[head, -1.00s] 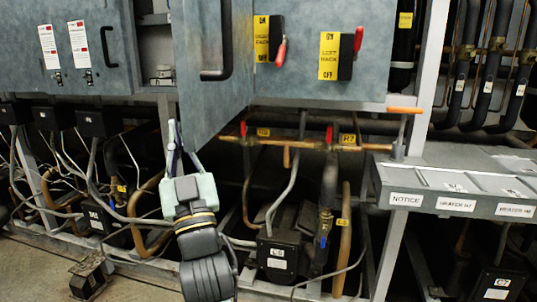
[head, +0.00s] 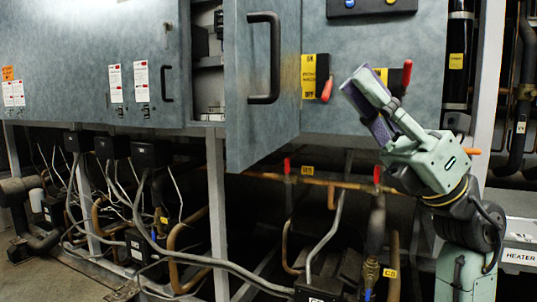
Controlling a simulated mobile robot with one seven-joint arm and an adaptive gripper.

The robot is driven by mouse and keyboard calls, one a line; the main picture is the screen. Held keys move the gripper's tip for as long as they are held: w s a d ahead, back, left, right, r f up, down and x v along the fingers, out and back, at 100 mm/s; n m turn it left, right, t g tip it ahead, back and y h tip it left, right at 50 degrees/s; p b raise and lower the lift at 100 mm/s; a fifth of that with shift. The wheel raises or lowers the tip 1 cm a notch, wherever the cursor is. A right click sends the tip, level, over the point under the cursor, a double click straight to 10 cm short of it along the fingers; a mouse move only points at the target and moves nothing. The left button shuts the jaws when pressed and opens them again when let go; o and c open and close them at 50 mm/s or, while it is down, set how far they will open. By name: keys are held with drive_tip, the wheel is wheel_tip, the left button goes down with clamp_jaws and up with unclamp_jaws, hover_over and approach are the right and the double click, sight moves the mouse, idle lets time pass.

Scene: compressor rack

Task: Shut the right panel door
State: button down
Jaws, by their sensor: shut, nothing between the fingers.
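The right panel door (head: 240,110) is a grey-blue metal leaf that stands swung open toward me in the head view. Its free edge is on the left and its far edge meets the cabinet front on the right. A black bar handle (head: 264,58) is on its face. A dark gap into the cabinet (head: 207,65) shows to the left of the door. My gripper (head: 357,86) is shut and empty, to the right of the door and apart from the handle. It points up and left in front of the fixed panel with the red switches.
A neighbouring grey door (head: 140,60) on the left looks closed. Pipes and cables (head: 300,180) crowd the space below.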

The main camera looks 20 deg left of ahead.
wheel_tip(320, 180, down, 3)
drive_tip(key=m+t+h, duration=0.1)
drive_tip(key=t+h, duration=0.2)
drive_tip(key=t, duration=0.4)
drive_tip(key=m+t+h+p, duration=0.1)
drive_tip(key=t+h+p, duration=0.1)
drive_tip(key=t+h, duration=0.15)
approach(246, 147)
drive_tip(key=a, duration=0.6)
drive_tip(key=shift+s, duration=0.3)
drive_tip(key=shift+a, duration=0.5)
